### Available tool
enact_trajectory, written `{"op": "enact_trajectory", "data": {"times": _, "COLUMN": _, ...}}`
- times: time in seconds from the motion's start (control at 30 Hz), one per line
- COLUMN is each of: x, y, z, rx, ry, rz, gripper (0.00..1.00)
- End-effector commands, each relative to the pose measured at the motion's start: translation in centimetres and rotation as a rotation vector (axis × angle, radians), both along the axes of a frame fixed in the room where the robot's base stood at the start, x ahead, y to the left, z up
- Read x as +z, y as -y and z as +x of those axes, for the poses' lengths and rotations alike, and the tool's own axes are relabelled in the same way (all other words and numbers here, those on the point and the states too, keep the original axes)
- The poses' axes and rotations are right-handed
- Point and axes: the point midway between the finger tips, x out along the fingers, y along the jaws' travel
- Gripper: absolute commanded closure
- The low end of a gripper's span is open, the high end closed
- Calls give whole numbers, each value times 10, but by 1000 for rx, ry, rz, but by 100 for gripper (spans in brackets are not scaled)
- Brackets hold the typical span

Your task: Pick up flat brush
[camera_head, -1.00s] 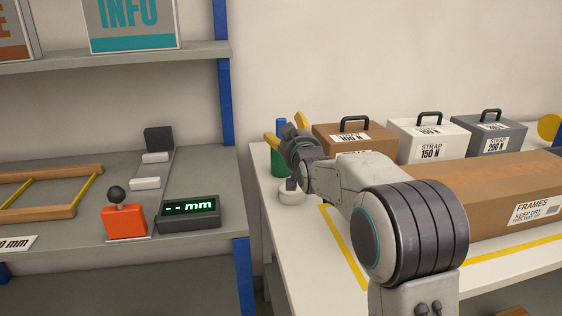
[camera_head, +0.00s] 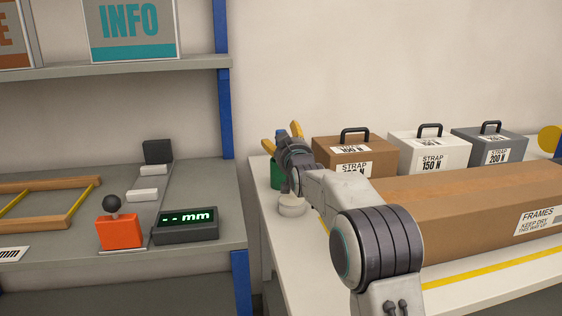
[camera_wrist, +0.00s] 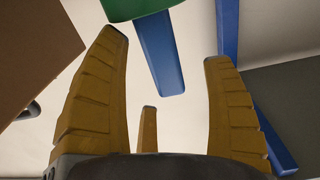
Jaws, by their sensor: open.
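A blue flat piece (camera_wrist: 160,55), apparently the flat brush, sticks out of a green cup (camera_wrist: 140,6) in the wrist view. Its free end points toward my gripper (camera_wrist: 163,48), between the spread yellow fingers. No finger is visibly touching it. In the head view my gripper (camera_head: 281,138) is at the left end of the white table, in front of the green cup (camera_head: 276,172). Only a bit of the blue piece (camera_head: 280,134) shows there. My gripper is open and empty, and hides most of the cup and the blue piece.
A round white object (camera_head: 291,206) lies just below my gripper. Brown (camera_head: 352,154), white (camera_head: 430,152) and grey (camera_head: 490,147) strap cases stand to the right, behind a long brown box (camera_head: 470,205). A blue shelf post (camera_head: 225,110) is on the left.

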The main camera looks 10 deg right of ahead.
Motion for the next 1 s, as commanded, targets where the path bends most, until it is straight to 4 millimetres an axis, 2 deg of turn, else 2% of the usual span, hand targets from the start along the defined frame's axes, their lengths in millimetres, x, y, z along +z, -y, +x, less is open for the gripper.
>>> {"op": "enact_trajectory", "data": {"times": 0.3, "x": -1, "y": 0, "z": 20, "rx": 0, "ry": -1, "rz": 0, "gripper": 25}}
{"op": "enact_trajectory", "data": {"times": 0.73, "x": 0, "y": 0, "z": 22, "rx": 0, "ry": -1, "rz": 0, "gripper": 23}}
{"op": "enact_trajectory", "data": {"times": 1.0, "x": 0, "y": 0, "z": 22, "rx": 0, "ry": -1, "rz": 0, "gripper": 47}}
